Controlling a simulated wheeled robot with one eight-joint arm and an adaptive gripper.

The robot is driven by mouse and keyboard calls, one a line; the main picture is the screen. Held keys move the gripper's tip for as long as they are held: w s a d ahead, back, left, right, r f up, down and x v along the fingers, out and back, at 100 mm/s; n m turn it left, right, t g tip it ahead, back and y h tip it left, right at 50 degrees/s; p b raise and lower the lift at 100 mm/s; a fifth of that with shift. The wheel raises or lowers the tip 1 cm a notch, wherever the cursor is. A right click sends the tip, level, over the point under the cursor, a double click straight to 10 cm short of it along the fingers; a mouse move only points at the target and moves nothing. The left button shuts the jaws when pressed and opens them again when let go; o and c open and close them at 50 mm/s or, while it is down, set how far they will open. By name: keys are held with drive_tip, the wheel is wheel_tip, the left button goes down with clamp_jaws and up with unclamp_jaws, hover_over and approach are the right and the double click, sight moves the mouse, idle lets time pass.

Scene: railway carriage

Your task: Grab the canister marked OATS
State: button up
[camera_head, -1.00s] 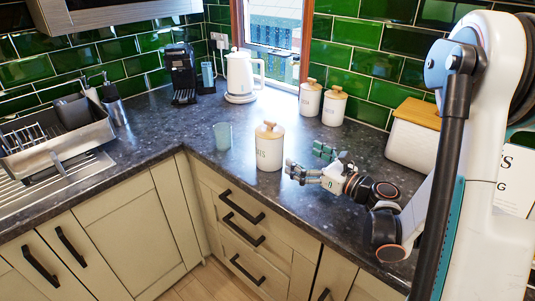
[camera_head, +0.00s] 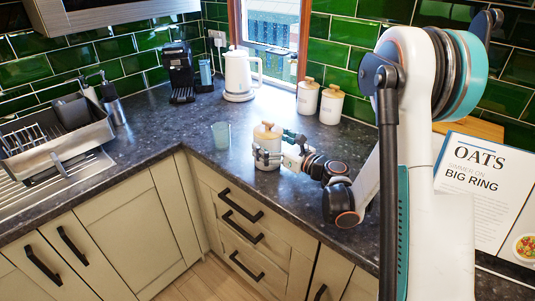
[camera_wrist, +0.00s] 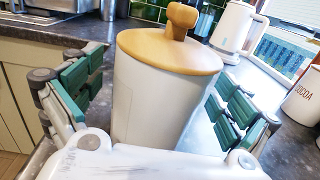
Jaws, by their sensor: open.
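The canister (camera_head: 267,136) is white with a wooden lid and knob and stands upright on the dark counter. Its lettering ended in "ES" or "TS" in the earlier head view; now the gripper hides it. In the wrist view the canister (camera_wrist: 160,100) fills the middle and shows no lettering. My gripper (camera_head: 268,154) is open, with a finger on each side of the canister body. In the wrist view the green-padded fingers of my gripper (camera_wrist: 152,100) flank it, with a visible gap on the right.
Two similar canisters (camera_head: 308,97) (camera_head: 331,104) stand behind near the window; one reads COCOA in the wrist view (camera_wrist: 305,95). A glass (camera_head: 221,136) stands just left of the canister. A white kettle (camera_head: 240,77) is farther back. A printed OATS page (camera_head: 487,190) is at the right.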

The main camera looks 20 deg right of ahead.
drive_tip(key=shift+w+a, duration=0.25)
drive_tip(key=shift+w, duration=0.2)
drive_tip(key=shift+r, duration=0.1)
drive_tip(key=c, duration=2.2)
drive_tip(key=shift+r, duration=0.1)
